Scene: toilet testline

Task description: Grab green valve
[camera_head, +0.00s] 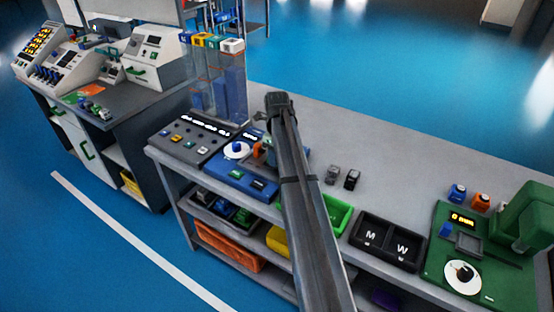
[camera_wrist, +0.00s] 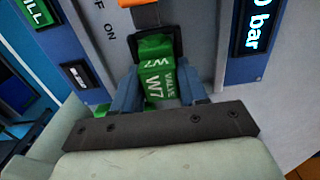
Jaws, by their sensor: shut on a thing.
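The green valve (camera_wrist: 160,68), a block lettered "VALVE W7", is in the middle of the wrist view. My gripper (camera_wrist: 158,90) is shut on it, with one blue-grey finger on each side. The valve's upper end is at a dark frame (camera_wrist: 133,42) on a pale panel marked "ON". An orange part (camera_wrist: 140,2) shows just above it. In the head view, my arm covers the valve and most of my gripper, near the blue test unit (camera_head: 228,177) with a white dial.
A grey button panel (camera_head: 185,141) and clear tubes with coloured caps (camera_head: 218,85) stand beside the blue unit. To the right are a green bin (camera_head: 338,213), black M and W bins (camera_head: 388,240) and a green machine (camera_head: 475,255). The bench's back strip is clear.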

